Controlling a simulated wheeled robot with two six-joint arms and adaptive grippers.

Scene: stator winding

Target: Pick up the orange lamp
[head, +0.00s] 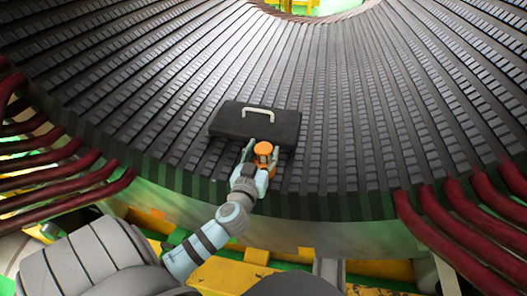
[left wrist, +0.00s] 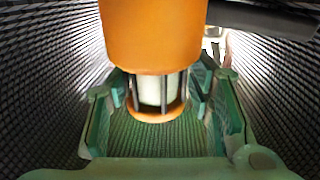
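The orange lamp (head: 263,149) stands on the dark slotted stator surface, just in front of a black case. In the left wrist view the lamp (left wrist: 152,35) has a wide orange body at the top, a pale core behind thin dark posts, and an orange ring at its base. My left gripper (head: 261,158) reaches to the lamp from the near side. Its greenish fingers (left wrist: 158,98) stand apart on either side of the lamp's lower part. Small gaps seem to show beside the base ring, and no firm grip is visible. My right gripper is not in view.
The black case (head: 227,120) with a pale handle lies right behind the lamp. Dark red curved bars (head: 70,170) stick out along the stator's edge at the left, and more (head: 450,235) at the right. The slotted surface (head: 345,120) right of the case is clear.

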